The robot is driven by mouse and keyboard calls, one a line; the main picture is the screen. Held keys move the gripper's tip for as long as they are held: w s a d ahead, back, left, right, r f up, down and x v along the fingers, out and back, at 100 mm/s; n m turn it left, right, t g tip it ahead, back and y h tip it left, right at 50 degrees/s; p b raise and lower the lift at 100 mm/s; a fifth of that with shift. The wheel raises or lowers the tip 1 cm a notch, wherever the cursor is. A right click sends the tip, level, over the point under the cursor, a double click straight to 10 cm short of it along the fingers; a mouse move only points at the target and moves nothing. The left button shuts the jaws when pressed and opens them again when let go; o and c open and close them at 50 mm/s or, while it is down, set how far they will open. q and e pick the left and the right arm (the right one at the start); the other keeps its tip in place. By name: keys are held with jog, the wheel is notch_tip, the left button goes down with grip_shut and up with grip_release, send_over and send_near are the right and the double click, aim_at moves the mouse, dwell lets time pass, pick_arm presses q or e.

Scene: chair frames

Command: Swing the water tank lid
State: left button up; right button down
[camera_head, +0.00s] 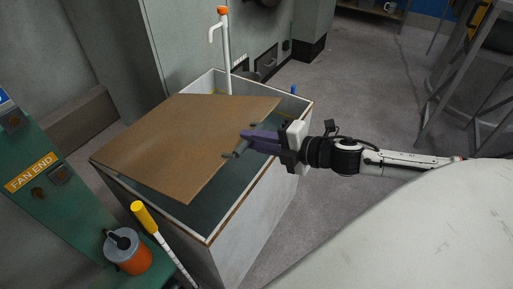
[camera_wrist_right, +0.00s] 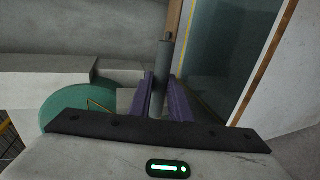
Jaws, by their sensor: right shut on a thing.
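The water tank (camera_head: 268,205) is a pale open-topped box with a dark inside, in the middle of the head view. Its brown flat lid (camera_head: 180,145) covers the left part of the opening. The lid's right edge stands raised, so the inside shows along the right and the back. My right gripper (camera_head: 243,142) comes in from the right, its purple fingers at the lid's right edge. It is shut on a grey handle there. In the right wrist view the grey cylindrical handle (camera_wrist_right: 163,58) stands between the purple fingers. My left gripper is not in view.
A white pipe with an orange top (camera_head: 226,50) stands at the tank's back corner. A green panel (camera_head: 60,215), an orange container (camera_head: 128,252) and a yellow-handled rod (camera_head: 146,218) are at the lower left. Grey floor (camera_head: 365,80) lies open beyond my right arm.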

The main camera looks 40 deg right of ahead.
jog(key=shift+w+a+r, duration=0.1)
jog(key=shift+w+r, duration=0.05)
jog(key=shift+r, duration=0.4)
jog(key=shift+w+a+r, duration=0.1)
jog(key=shift+w+r, duration=0.05)
jog(key=shift+r, duration=0.35)
jog(key=shift+d, duration=0.1)
